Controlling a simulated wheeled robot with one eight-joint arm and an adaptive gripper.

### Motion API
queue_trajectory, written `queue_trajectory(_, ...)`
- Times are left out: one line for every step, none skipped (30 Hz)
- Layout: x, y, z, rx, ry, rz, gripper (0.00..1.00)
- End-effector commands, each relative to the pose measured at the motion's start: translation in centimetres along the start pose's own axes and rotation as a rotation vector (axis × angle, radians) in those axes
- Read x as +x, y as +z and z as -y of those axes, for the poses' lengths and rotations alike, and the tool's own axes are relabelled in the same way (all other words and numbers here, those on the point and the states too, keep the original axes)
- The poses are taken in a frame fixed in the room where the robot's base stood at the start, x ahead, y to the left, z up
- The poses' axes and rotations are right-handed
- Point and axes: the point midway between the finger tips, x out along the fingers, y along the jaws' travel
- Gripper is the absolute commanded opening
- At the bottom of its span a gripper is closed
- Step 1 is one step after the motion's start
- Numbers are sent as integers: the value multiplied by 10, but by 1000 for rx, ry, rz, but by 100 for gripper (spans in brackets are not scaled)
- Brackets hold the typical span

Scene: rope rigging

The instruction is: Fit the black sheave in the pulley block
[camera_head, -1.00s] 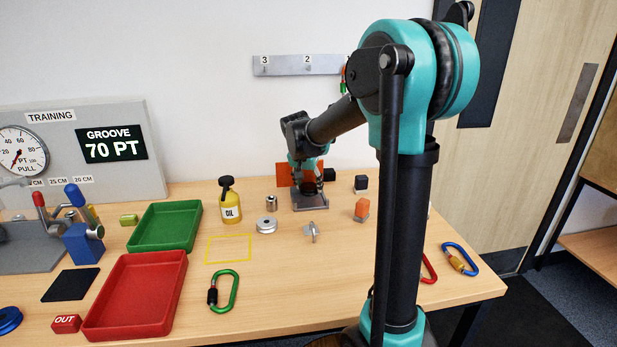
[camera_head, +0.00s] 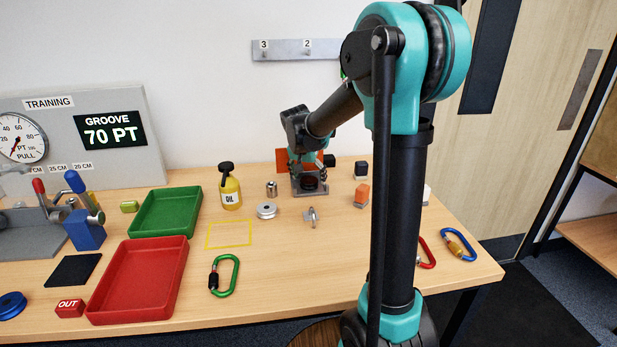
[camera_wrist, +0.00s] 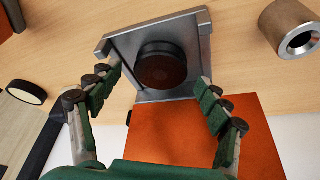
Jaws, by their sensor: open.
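The black sheave (camera_wrist: 162,68) is a short dark disc lying flat in the grey metal pulley block (camera_wrist: 192,20) in the wrist view. In the head view, the sheave (camera_head: 310,184) shows inside the block (camera_head: 308,192) at the back of the table. An orange plate (camera_wrist: 215,125) adjoins the block. My gripper (camera_wrist: 157,84) is open over the block, with one finger on each side of the sheave's near part and nothing held. In the head view my gripper (camera_head: 306,168) is partly hidden. I cannot tell whether the sheave is fully seated.
A silver sheave (camera_head: 267,210), a metal sleeve (camera_head: 272,188), a winged pin (camera_head: 312,217) and an oil bottle (camera_head: 230,190) lie or stand near the block. A green tray (camera_head: 165,221) and a red tray (camera_head: 138,282) are at left.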

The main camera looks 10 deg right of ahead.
Motion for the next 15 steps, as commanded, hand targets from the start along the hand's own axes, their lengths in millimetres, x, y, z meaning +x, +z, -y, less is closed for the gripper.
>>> queue_trajectory(0,0,0,0,0,0,77)
queue_trajectory(0,0,0,0,0,0,77)
queue_trajectory(0,0,0,0,0,0,77)
queue_trajectory(0,0,0,0,0,0,77)
queue_trajectory(-1,0,0,0,0,0,77)
queue_trajectory(-2,0,0,0,0,0,77)
queue_trajectory(-4,0,0,0,0,0,77)
queue_trajectory(-6,0,0,0,0,0,77)
queue_trajectory(-10,0,0,-1,0,0,77)
queue_trajectory(-14,0,0,-1,0,0,77)
queue_trajectory(-19,0,0,-1,0,0,77)
queue_trajectory(-26,0,0,-1,-1,0,77)
queue_trajectory(-32,0,0,-1,-1,0,77)
queue_trajectory(-38,1,0,-1,-1,0,77)
queue_trajectory(-47,0,0,-1,-1,0,77)
